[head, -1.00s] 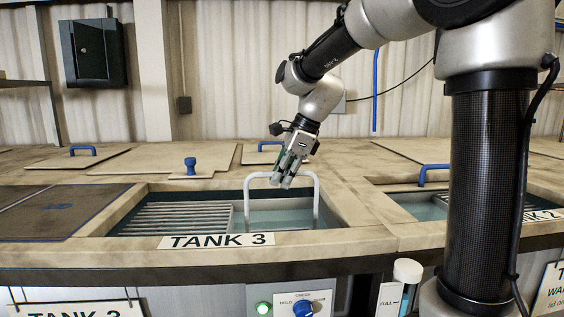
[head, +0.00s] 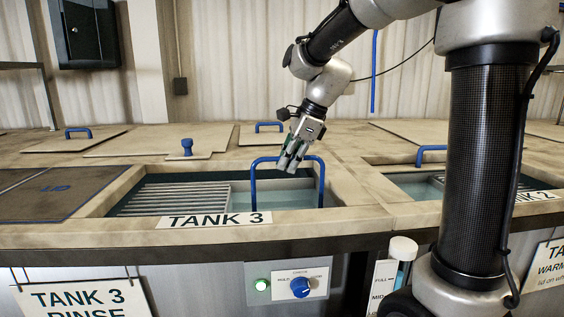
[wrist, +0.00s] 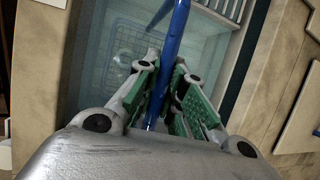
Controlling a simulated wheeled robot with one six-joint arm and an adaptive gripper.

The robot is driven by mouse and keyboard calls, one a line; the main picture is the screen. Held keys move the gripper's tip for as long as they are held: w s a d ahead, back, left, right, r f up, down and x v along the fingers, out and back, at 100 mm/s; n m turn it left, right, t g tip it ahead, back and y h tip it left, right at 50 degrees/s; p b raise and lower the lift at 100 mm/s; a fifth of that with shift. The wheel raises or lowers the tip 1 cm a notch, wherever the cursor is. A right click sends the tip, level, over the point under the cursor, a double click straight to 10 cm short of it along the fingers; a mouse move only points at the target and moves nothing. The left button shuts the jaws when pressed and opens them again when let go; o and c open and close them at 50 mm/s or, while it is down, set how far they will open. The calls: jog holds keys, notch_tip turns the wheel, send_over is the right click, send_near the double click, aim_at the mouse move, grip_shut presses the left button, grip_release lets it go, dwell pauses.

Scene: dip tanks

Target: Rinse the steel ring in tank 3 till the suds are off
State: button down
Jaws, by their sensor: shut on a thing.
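Tank 3 (head: 350,207) is a sunken, water-filled tank with its name plate (head: 216,220) on the front rim. A blue arched handle (head: 321,180) rises from the water on its right side. My gripper (head: 290,166) is shut on the top bar of this handle. In the wrist view, the handle (wrist: 174,42) runs between the green-padded fingers (wrist: 165,100). Below it, a wire basket (wrist: 128,42) shows under the water. I cannot make out the steel ring or any suds clearly.
A slatted rack (head: 175,198) fills the tank's left part. A dark lid (head: 55,192) lies further left. Tank 2 (head: 412,190) is open at right, partly behind my arm. A panel with a blue knob (head: 300,287) and lit green button (head: 262,285) sits below the front rim.

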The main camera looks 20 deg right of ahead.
jog(key=shift+w+a, duration=0.25)
jog(key=shift+a, duration=0.95)
jog(key=shift+w+a, duration=0.2)
jog(key=shift+a, duration=0.85)
jog(key=shift+s+d, duration=0.25)
jog(key=shift+d, duration=0.8)
notch_tip(320, 180, up, 22)
dwell(0.6)
jog(key=shift+r, duration=0.1)
dwell(0.7)
